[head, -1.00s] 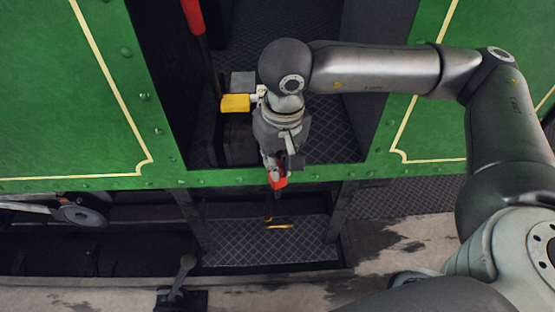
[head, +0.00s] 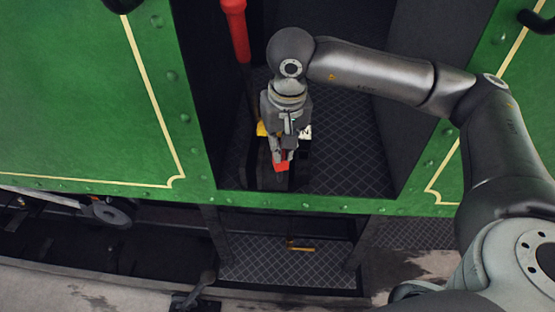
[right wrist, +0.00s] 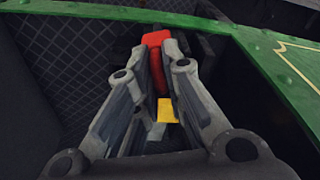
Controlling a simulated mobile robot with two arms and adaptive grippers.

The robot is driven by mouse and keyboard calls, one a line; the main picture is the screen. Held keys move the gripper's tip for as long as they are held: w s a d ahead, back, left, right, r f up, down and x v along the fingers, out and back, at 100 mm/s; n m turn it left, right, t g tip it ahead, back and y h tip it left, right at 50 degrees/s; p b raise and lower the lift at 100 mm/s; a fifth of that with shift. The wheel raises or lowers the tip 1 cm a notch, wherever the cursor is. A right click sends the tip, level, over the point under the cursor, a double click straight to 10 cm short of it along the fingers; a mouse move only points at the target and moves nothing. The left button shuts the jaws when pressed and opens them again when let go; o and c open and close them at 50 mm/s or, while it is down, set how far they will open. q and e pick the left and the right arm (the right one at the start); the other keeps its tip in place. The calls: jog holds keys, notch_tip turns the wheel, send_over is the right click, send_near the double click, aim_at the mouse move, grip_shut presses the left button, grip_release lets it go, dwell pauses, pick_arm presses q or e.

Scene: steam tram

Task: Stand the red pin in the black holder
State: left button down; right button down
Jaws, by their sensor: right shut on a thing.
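My right gripper (head: 282,158) is shut on the red pin (head: 281,166), whose red end shows below the fingers in the head view. In the right wrist view the red pin (right wrist: 157,62) lies between the fingertips, with a broader red end at the far side. The gripper is inside the doorway of the green tram, above the dark floor area just behind the sill. A dark block-like shape (head: 268,178) is beside and under the pin; I cannot tell whether it is the black holder. My left gripper is not in view.
A red-handled lever (head: 235,35) stands to the left in the doorway. The green sill (head: 330,202) crosses below. A chequered step (head: 270,262) lies lower. The chequered floor (head: 350,165) right of the gripper looks clear.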

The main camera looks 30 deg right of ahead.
jog(key=w+d+m+p, duration=0.2)
jog(key=w+d+m, duration=0.2)
jog(key=d, duration=0.5)
jog(key=shift+w+d+r+g, duration=0.3)
jog(key=shift+w+d+r, duration=0.1)
jog(key=shift+w, duration=0.35)
jog(key=shift+f+b, duration=0.3)
jog(key=shift+b, duration=0.1)
dwell(1.1)
jog(key=shift+f, duration=0.15)
jog(key=shift+f+b, duration=2.05)
jog(key=shift+f, duration=0.35)
